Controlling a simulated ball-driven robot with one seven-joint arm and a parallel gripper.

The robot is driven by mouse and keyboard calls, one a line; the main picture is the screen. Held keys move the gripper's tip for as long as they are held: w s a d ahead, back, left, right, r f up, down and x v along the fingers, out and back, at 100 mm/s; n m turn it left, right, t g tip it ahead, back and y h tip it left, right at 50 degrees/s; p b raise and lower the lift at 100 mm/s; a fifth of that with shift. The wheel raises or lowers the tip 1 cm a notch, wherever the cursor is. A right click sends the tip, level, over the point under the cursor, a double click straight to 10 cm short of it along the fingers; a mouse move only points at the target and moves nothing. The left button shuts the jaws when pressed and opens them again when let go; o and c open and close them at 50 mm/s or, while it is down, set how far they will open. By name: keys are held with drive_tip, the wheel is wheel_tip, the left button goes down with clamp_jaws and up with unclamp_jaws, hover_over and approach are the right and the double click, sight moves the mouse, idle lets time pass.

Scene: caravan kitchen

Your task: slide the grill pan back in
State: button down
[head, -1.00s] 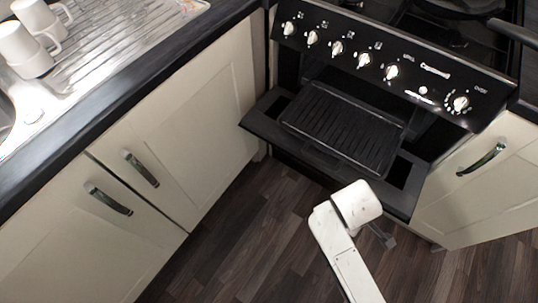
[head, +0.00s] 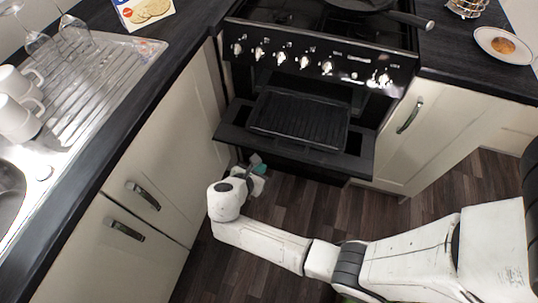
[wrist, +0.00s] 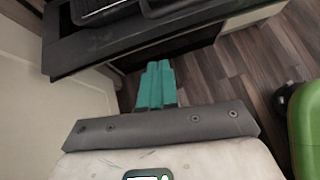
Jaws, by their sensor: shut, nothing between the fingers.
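The black ridged grill pan (head: 299,119) sticks out of the grill opening under the knob panel, resting over the lowered grill door (head: 290,150). In the wrist view only the near edge of the pan (wrist: 100,10) shows at the top, with the door (wrist: 130,42) below it. My gripper (head: 258,166) is low in front of the door's left part, apart from the pan. In the wrist view its teal fingers (wrist: 157,80) are together with nothing between them. The pan's back end is hidden inside the opening.
The black cooker's knob panel (head: 310,62) is above the pan. Cream cupboards stand left (head: 150,190) and right (head: 425,130). A frying pan (head: 365,6) sits on the hob. Mugs (head: 18,110) stand on the drainer at left. The dark floor (head: 320,210) before the cooker is open.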

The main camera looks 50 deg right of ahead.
sight(292, 103)
drive_tip(key=w+d+f, duration=0.1)
drive_tip(key=d, duration=0.6)
drive_tip(key=shift+f, duration=0.3)
drive_tip(key=shift+d, duration=0.15)
drive_tip(key=w+d+b, duration=0.2)
drive_tip(key=d, duration=0.5)
drive_tip(key=w+d+b, duration=0.3)
drive_tip(key=d, duration=0.4)
drive_tip(key=w+d+b, duration=0.2)
drive_tip(key=w+d, duration=0.1)
drive_tip(key=d, duration=0.5)
drive_tip(key=shift+d+f, duration=0.1)
drive_tip(key=shift+f, duration=0.05)
drive_tip(key=shift+w+d+b, duration=0.2)
drive_tip(key=shift+d+b, duration=0.2)
drive_tip(key=shift+d, duration=0.05)
drive_tip(key=shift+a, duration=0.15)
